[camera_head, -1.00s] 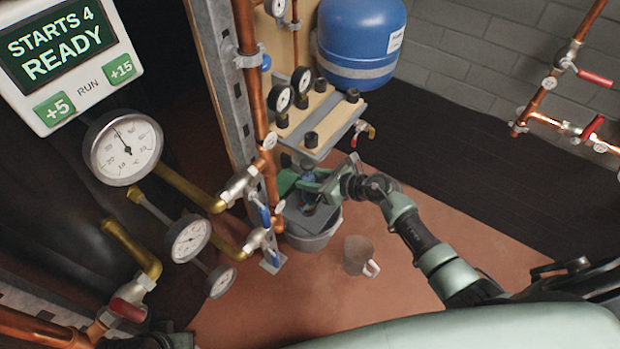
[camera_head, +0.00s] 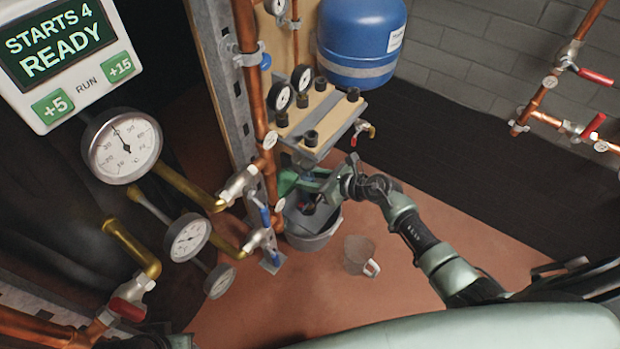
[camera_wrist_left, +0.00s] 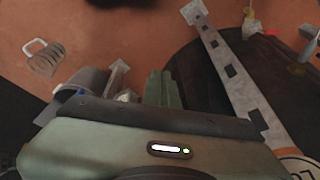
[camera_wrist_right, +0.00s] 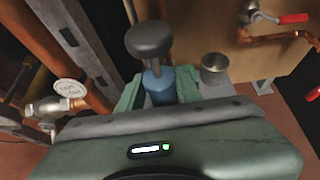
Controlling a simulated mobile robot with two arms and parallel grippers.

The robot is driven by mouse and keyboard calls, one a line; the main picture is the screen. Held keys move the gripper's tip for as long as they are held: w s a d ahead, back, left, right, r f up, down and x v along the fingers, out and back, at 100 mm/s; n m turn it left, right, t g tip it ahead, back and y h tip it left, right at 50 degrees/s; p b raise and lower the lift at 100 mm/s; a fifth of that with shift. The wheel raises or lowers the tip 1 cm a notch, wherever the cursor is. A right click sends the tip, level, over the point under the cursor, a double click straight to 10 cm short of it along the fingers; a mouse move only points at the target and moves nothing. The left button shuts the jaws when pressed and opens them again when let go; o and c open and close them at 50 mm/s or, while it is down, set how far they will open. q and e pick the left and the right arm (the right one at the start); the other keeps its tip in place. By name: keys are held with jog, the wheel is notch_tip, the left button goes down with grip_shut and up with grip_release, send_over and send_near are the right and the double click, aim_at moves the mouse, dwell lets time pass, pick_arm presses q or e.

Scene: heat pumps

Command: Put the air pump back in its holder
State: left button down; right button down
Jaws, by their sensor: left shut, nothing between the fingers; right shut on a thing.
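The air pump has a blue body (camera_wrist_right: 158,86) and a dark rounded top (camera_wrist_right: 149,40). In the right wrist view it stands between the green fingers of my right gripper (camera_wrist_right: 155,92), which is shut on it. In the head view this gripper (camera_head: 304,182) is below the gauge shelf and above a grey bucket, and mostly hides the pump. A small metal cup (camera_wrist_right: 214,68) is right of the pump by the wooden board; I cannot tell whether it is the holder. My left gripper (camera_wrist_left: 163,90) is shut and empty in the left wrist view.
The grey bucket (camera_head: 314,238) and a mug-like vessel (camera_head: 358,254) stand on the floor. The shelf (camera_head: 322,118) with gauges, the copper pipe (camera_head: 255,90) and the blue tank (camera_head: 360,40) are close to my right gripper. Open floor lies at front.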

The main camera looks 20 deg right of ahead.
pick_arm(q)
jog(key=shift+r, duration=0.15)
jog(key=shift+s+r, duration=0.2)
jog(key=shift+r, duration=0.1)
pick_arm(e)
jog(key=shift+f, duration=0.1)
pick_arm(q)
jog(key=shift+r, duration=0.15)
jog(key=shift+s+r, duration=0.1)
jog(key=shift+r, duration=0.1)
pick_arm(e)
jog(key=shift+f, duration=0.1)
pick_arm(q)
jog(key=shift+r, duration=0.1)
jog(key=shift+r, duration=0.25)
